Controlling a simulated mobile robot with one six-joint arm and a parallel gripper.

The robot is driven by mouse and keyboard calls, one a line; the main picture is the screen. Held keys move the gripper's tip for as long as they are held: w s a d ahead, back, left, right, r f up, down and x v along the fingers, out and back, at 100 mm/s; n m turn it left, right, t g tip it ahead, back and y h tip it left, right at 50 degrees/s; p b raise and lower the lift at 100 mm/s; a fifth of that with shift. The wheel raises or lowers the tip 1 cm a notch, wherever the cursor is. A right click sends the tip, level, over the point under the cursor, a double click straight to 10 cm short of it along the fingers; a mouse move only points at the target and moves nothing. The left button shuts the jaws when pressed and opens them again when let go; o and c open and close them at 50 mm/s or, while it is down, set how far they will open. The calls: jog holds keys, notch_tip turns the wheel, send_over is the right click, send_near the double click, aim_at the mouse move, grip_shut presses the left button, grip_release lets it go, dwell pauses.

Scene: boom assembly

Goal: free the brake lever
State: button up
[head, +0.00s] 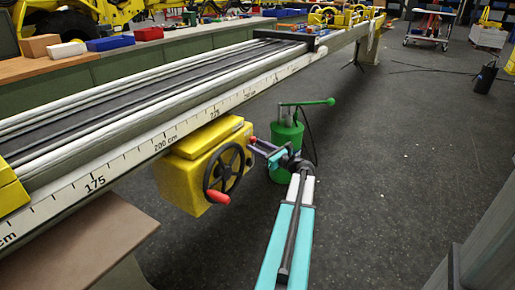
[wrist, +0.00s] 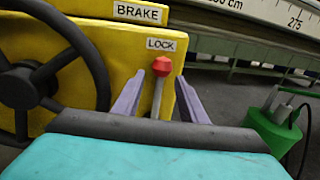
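The brake lever (wrist: 157,96) is a thin grey rod with a red knob (wrist: 162,66), standing roughly upright below a LOCK label (wrist: 160,44) on the yellow brake box (wrist: 98,62). In the wrist view my gripper (wrist: 159,95) is open, with one purple finger on each side of the lever and a gap to both. How deep the fingers reach around it is unclear. The lever's foot is hidden behind my wrist. In the head view my gripper (head: 264,147) is at the right side of the brake box (head: 190,178), and a small red spot, probably the knob (head: 252,139), shows there.
A black handwheel (head: 224,170) with a red handle (head: 218,196) is on the box, left of my gripper. The long rail with a cm scale (head: 130,158) runs above. A green can with a pump handle (head: 287,150) stands behind my wrist.

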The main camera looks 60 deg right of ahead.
grip_shut()
